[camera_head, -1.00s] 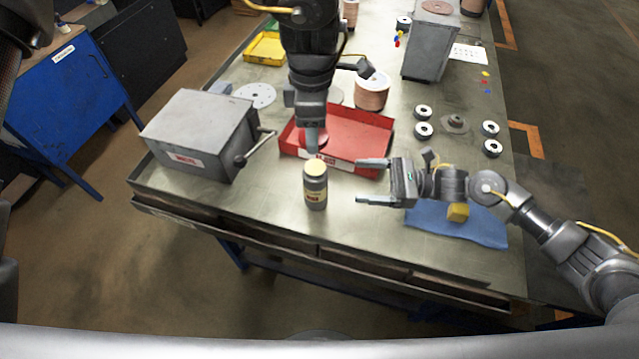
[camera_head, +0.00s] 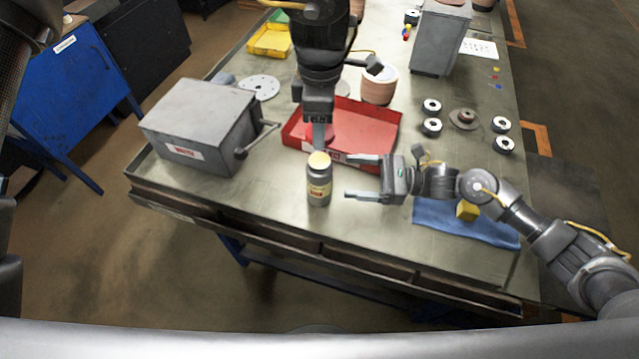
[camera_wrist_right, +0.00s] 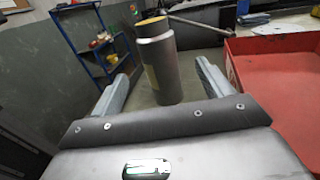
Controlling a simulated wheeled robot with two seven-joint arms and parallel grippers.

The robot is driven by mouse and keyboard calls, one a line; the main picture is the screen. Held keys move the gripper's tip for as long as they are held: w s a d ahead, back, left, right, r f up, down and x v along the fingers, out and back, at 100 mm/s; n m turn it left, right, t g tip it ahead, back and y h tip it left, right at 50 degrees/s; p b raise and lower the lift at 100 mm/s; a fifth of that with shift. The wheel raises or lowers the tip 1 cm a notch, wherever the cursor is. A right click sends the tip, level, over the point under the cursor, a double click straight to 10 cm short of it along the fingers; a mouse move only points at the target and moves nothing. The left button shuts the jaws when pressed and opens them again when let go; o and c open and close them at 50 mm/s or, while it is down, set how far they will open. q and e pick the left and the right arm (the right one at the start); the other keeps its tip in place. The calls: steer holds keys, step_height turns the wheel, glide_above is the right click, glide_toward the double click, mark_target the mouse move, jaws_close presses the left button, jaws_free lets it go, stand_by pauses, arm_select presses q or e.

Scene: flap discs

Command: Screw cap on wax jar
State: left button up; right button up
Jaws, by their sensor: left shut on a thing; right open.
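The grey wax jar (camera_head: 319,192) stands upright on the bench, with a pale yellow top (camera_head: 319,161). In the right wrist view the jar (camera_wrist_right: 156,70) is beyond and between my right fingers, its neck narrower than its body. My left gripper (camera_head: 319,146) points down just behind and above the jar in the head view, shut on the cap, which is mostly hidden. A reddish round shape shows behind its fingers; I cannot tell whether it is the cap or lies in the tray. My right gripper (camera_head: 364,176) is open, right of the jar, fingers towards it.
The red tray (camera_head: 375,122) lies behind the jar. A grey box (camera_head: 200,125) with a crank stands at left. A blue cloth (camera_head: 450,222) with a yellow block (camera_head: 467,210) lies at right under my right arm. Bench in front of the jar is clear.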

arm_select(q)
steer(key=shift+s+a, duration=0.1)
arm_select(e)
steer(key=a, duration=0.8)
steer(key=shift+w+a, duration=0.3)
steer(key=shift+w, duration=0.05)
steer(key=c, duration=1.5)
arm_select(q)
glide_above(320, 160)
steer(key=shift+f, duration=2.45)
steer(key=shift+f, duration=0.9)
steer(key=shift+f, duration=0.55)
